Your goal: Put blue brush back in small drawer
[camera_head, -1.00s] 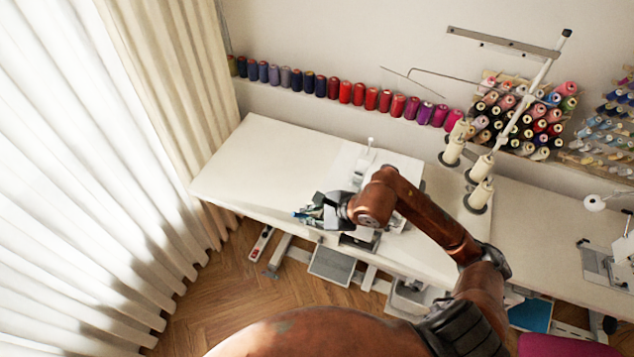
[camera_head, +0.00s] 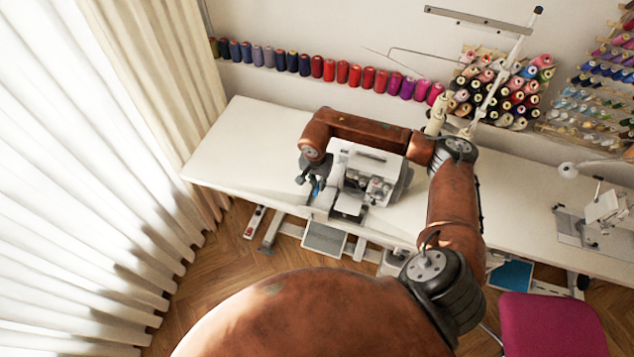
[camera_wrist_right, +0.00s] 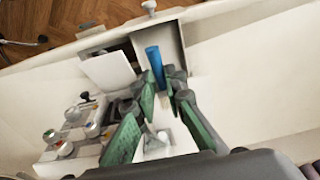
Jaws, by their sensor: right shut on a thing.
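The blue brush (camera_wrist_right: 154,62) is between the green-padded fingers of my right gripper (camera_wrist_right: 163,82), seen in the right wrist view. My right gripper is shut on it. The small drawer (camera_wrist_right: 176,48) appears as an open, narrow box at the table's front edge, and the brush's blue end is over it. I cannot tell whether the brush touches the drawer. In the head view, my right gripper (camera_head: 314,184) points down beside the sewing machine's left side, with a little blue (camera_head: 317,189) showing at its tips. My left gripper is not in view.
The white sewing machine (camera_head: 368,180) stands right of my right gripper, under my forearm. The white table (camera_head: 245,145) is clear on the left. Thread spools (camera_head: 330,70) line the wall. A pink chair (camera_head: 550,325) is at lower right.

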